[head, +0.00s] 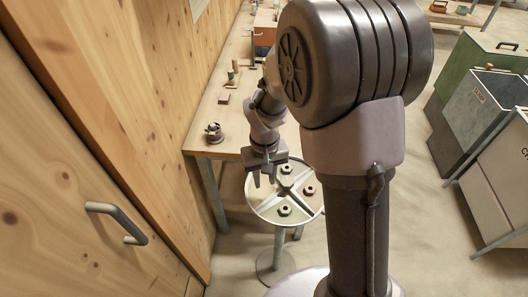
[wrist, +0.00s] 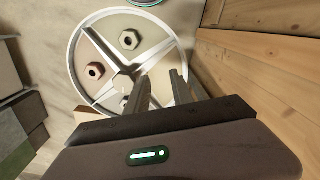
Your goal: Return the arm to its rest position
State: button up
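My gripper (head: 264,180) hangs fingers-down over the left part of a round spoked disc (head: 262,213) on a stand. The wrist view shows its two fingers (wrist: 161,82) spread apart, with nothing seen between them. My arm is bent forward and down from the thick shoulder in the head view. In the wrist view the pale disc (wrist: 80,58) lies below and beyond the fingers, its hub close to the left finger in the picture. Whether the fingertips touch the disc cannot be told.
A wooden bench (head: 203,140) holding a small round item (head: 214,132) runs along the plank wall. Bins (head: 484,108) stand right, with open floor between.

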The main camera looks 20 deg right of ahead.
jog(key=s+a+r+m+t+y+b, duration=0.1)
jog(key=s+a+r+m+t+b, duration=0.1)
jog(key=s+r, duration=0.4)
jog(key=s+a+r+m+t+y+b, duration=0.1)
jog(key=s+r+b, duration=0.4)
jog(key=s, duration=0.5)
notch_tip(320, 180, up, 3)
jog(key=a+m+t, duration=0.1)
jog(key=t, duration=0.1)
jog(key=shift+s+f+t, duration=0.2)
jog(key=shift+s+t, duration=0.2)
jog(key=shift+a, duration=0.1)
